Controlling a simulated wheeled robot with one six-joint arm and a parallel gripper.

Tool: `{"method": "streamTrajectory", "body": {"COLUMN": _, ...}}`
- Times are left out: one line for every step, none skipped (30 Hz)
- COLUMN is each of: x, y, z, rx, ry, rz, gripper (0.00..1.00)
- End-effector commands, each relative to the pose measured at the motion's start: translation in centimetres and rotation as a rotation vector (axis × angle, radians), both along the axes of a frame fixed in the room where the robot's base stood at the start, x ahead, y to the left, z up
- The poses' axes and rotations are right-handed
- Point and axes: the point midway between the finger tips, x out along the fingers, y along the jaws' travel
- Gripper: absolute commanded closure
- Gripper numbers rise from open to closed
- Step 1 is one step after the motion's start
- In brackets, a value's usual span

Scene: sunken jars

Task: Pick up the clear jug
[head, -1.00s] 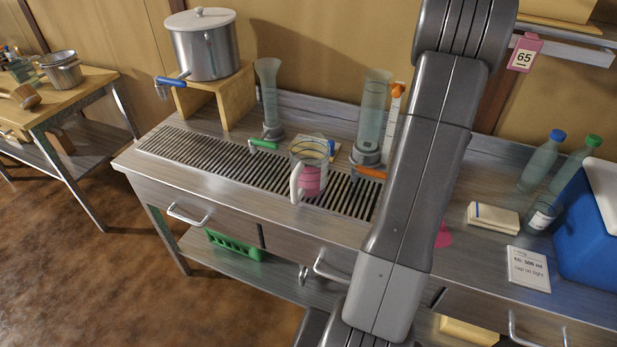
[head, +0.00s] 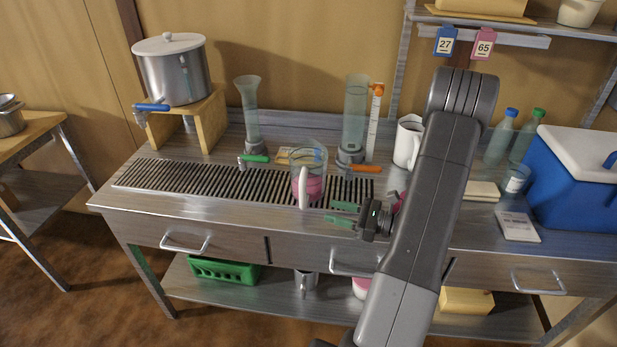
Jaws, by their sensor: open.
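The clear jug (head: 312,164) stands upright on the slatted drain grate (head: 210,184) of the bench. It has a pale handle facing the front and pink liquid in its lower part. My gripper (head: 342,213) has green fingertips and is open and empty. In the picture it is just right of the jug and a little lower, with its fingers pointing left. A gap shows between the fingertips and the jug's handle. I cannot tell the exact depth between them.
Two tall clear cylinders with a green tap (head: 254,158) and an orange tap (head: 362,168) stand behind the jug. A steel pot (head: 175,75) sits on a wooden stand at left. A white jug (head: 408,142) and a blue cooler (head: 575,185) are at right. The grate's left part is clear.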

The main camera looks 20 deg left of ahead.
Motion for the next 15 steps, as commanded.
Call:
{"method": "streamTrajectory", "body": {"x": -0.2, "y": 1.1, "z": 0.1, "rx": -0.001, "ry": 0.001, "rz": 0.005, "gripper": 0.59}}
{"method": "streamTrajectory", "body": {"x": -0.2, "y": 1.7, "z": 0.1, "rx": 0.0, "ry": 0.001, "rz": 0.005, "gripper": 0.59}}
{"method": "streamTrajectory", "body": {"x": -0.2, "y": 2.3, "z": 0.1, "rx": 0.0, "ry": 0.001, "rz": 0.005, "gripper": 0.59}}
{"method": "streamTrajectory", "body": {"x": -0.3, "y": 2.8, "z": 0.1, "rx": -0.001, "ry": 0.001, "rz": 0.005, "gripper": 0.59}}
{"method": "streamTrajectory", "body": {"x": -0.3, "y": 3.2, "z": 0.1, "rx": -0.001, "ry": 0.001, "rz": 0.004, "gripper": 0.59}}
{"method": "streamTrajectory", "body": {"x": -0.3, "y": 3.6, "z": 0.1, "rx": -0.001, "ry": 0.0, "rz": 0.003, "gripper": 0.59}}
{"method": "streamTrajectory", "body": {"x": -0.3, "y": 3.9, "z": 0.0, "rx": -0.002, "ry": 0.0, "rz": 0.003, "gripper": 0.59}}
{"method": "streamTrajectory", "body": {"x": -0.3, "y": 4.2, "z": 0.0, "rx": -0.002, "ry": 0.0, "rz": 0.003, "gripper": 0.59}}
{"method": "streamTrajectory", "body": {"x": -0.3, "y": 4.4, "z": 0.0, "rx": -0.002, "ry": -0.001, "rz": 0.003, "gripper": 0.59}}
{"method": "streamTrajectory", "body": {"x": -0.3, "y": 4.5, "z": 0.0, "rx": -0.001, "ry": -0.001, "rz": 0.002, "gripper": 0.59}}
{"method": "streamTrajectory", "body": {"x": -0.3, "y": 4.6, "z": 0.0, "rx": -0.001, "ry": -0.001, "rz": 0.001, "gripper": 0.59}}
{"method": "streamTrajectory", "body": {"x": -0.3, "y": 4.8, "z": 0.0, "rx": -0.001, "ry": -0.001, "rz": 0.002, "gripper": 0.59}}
{"method": "streamTrajectory", "body": {"x": -0.4, "y": 5.1, "z": 0.1, "rx": -0.001, "ry": -0.001, "rz": 0.002, "gripper": 0.59}}
{"method": "streamTrajectory", "body": {"x": -0.4, "y": 5.4, "z": 0.1, "rx": -0.002, "ry": -0.001, "rz": 0.003, "gripper": 0.59}}
{"method": "streamTrajectory", "body": {"x": -0.5, "y": 6.0, "z": 0.1, "rx": -0.002, "ry": -0.001, "rz": 0.004, "gripper": 0.59}}
